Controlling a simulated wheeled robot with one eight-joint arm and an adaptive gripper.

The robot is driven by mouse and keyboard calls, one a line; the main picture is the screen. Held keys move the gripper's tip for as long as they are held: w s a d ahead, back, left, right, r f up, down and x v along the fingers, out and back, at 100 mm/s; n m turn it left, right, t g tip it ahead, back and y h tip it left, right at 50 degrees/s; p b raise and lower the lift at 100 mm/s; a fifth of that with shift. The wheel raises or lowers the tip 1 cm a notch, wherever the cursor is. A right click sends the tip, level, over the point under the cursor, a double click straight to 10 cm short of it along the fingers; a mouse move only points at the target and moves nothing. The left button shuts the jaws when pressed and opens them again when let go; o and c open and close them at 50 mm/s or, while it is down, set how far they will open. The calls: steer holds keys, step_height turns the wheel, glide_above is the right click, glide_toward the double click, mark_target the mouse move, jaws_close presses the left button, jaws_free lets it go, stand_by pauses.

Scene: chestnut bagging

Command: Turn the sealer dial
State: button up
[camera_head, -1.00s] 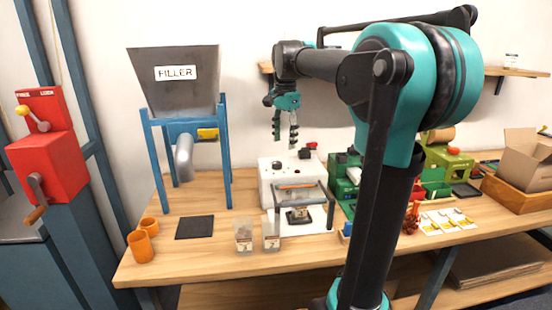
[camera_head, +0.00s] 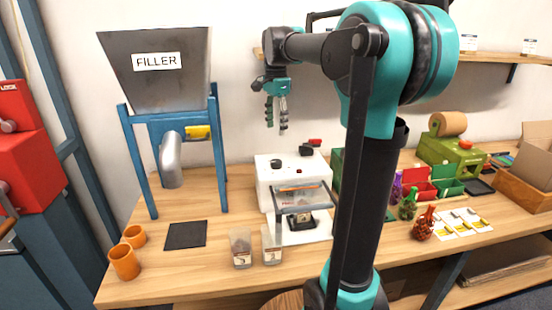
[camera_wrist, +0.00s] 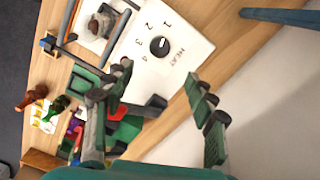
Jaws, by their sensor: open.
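The white sealer (camera_head: 270,180) stands on the wooden bench, with a clear-framed front over a dark item on its base plate. Its black round dial (camera_wrist: 159,46) shows in the wrist view on the white top, beside the marks 1 to 4 and the word HEAT. The dial also shows in the head view (camera_head: 276,164) on the sealer's top. My gripper (camera_head: 276,129) hangs above the sealer, fingers pointing down, apart from the dial. In the wrist view my gripper (camera_wrist: 163,90) has its fingers spread with nothing between them.
A filler hopper (camera_head: 158,75) on a blue frame stands to the left. Two clear bags (camera_head: 241,250) stand in front of the sealer. Orange cups (camera_head: 124,262) and a dark mat (camera_head: 186,235) are at the left. A black lever with a red part (camera_head: 314,143) rises behind the dial.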

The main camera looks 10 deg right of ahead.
mark_target(276, 161)
step_height(276, 161, down, 13)
steer(key=shift+r, duration=0.1)
stand_by(0.3)
steer(key=c, duration=1.2)
